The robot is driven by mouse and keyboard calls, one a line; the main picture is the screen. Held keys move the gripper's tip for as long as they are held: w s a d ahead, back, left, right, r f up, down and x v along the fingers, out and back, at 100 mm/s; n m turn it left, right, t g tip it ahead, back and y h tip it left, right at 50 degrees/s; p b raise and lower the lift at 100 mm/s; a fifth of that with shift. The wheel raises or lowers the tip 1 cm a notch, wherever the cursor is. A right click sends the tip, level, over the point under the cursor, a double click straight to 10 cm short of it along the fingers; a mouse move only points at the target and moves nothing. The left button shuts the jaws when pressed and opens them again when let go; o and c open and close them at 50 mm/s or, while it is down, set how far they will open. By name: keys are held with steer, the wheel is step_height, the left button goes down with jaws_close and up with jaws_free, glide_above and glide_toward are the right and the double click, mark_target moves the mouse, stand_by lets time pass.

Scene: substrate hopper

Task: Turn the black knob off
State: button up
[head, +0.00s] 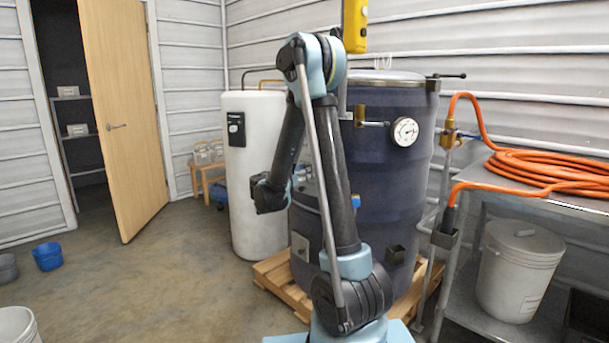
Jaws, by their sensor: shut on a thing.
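My arm bends down in front of the large dark drum (380,190). My gripper (272,193) is at the drum's left front, beside a small grey panel (304,178) that my arm partly covers. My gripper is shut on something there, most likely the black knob. The fingertips and the knob are hidden by my gripper and arm, so I cannot see which way the knob points.
The drum stands on a wooden pallet (275,272), with a white tank (252,225) behind at left. A gauge (405,131) and brass valve (372,123) sit high on the drum. An orange hose (550,170) lies on the right bench. The left floor is mostly clear.

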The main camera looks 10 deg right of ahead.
steer(key=shift+a+n, duration=0.1)
steer(key=shift+n, duration=11.3)
steer(key=o, duration=1.1)
steer(key=shift+w+f, duration=0.1)
steer(key=shift+f, duration=0.05)
steer(key=shift+c, duration=0.2)
steer(key=v, duration=1.2)
